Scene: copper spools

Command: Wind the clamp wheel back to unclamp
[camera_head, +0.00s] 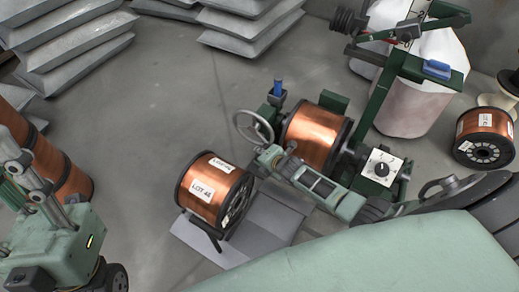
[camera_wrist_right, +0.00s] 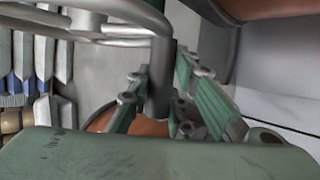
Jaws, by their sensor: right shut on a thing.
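The clamp wheel (camera_head: 242,119) is a grey spoked handwheel on the left side of the green winding machine. My right gripper (camera_head: 270,153) reaches in from the lower right and its fingertips are at the wheel's near rim. In the right wrist view, the wheel's grey rim (camera_wrist_right: 90,18) crosses the top left. A dark upright handle (camera_wrist_right: 161,80) stands between the green fingers of my right gripper (camera_wrist_right: 165,90), which are shut on it. My left gripper does not show clearly.
A copper spool (camera_head: 315,135) sits in the machine, right behind my gripper. Another spool labelled LOT 46 (camera_head: 208,190) rests on a grey ramp (camera_head: 262,222) in front. A white dial panel (camera_head: 380,168) is to the right. Grey stacked slabs (camera_head: 75,60) stand at the back left.

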